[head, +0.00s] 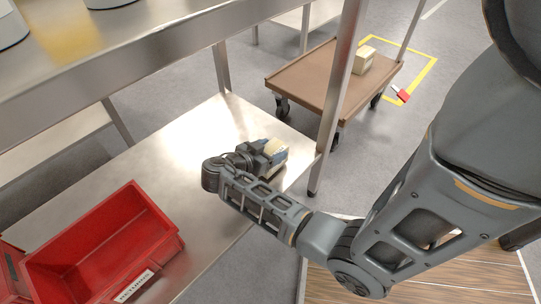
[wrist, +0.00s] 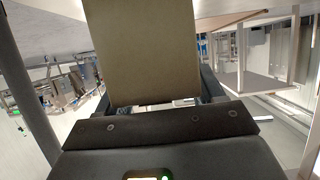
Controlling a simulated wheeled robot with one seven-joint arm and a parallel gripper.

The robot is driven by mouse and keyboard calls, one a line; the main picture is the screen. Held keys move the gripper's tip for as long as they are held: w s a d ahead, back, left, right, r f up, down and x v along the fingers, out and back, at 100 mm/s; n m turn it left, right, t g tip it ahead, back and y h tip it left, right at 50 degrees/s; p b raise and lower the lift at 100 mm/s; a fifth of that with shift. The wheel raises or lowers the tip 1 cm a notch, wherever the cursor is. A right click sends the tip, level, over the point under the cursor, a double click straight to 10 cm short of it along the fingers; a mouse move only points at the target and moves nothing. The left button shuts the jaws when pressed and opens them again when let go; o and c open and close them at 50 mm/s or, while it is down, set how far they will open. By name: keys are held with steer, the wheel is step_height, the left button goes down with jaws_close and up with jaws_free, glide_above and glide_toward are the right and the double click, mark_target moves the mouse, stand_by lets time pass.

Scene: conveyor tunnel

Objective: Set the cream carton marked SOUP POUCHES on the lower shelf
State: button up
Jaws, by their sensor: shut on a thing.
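My gripper (head: 272,155) is shut on a cream carton (head: 276,146) over the right part of the steel lower shelf (head: 205,135), near the right post. I cannot tell whether the carton touches the shelf. The arm hides part of the shelf. In the wrist view the carton (wrist: 145,50) fills the top middle as a plain, shaded face between the fingers. No lettering is readable on it.
A red bin (head: 160,238) stands on the shelf at front left. The upper shelf (head: 130,70) hangs above. A brown cart (head: 310,75) behind the right post carries another cream box (head: 363,60). A small red item (head: 402,94) lies on the floor. The shelf's middle is clear.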

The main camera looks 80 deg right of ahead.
steer(key=shift+f, duration=0.65)
steer(key=shift+f, duration=0.15)
steer(key=o, duration=1.5)
steer(key=shift+w+r, duration=0.1)
steer(key=shift+r, duration=0.15)
steer(key=p+v, duration=0.2)
steer(key=v, duration=1)
steer(key=shift+p, duration=0.3)
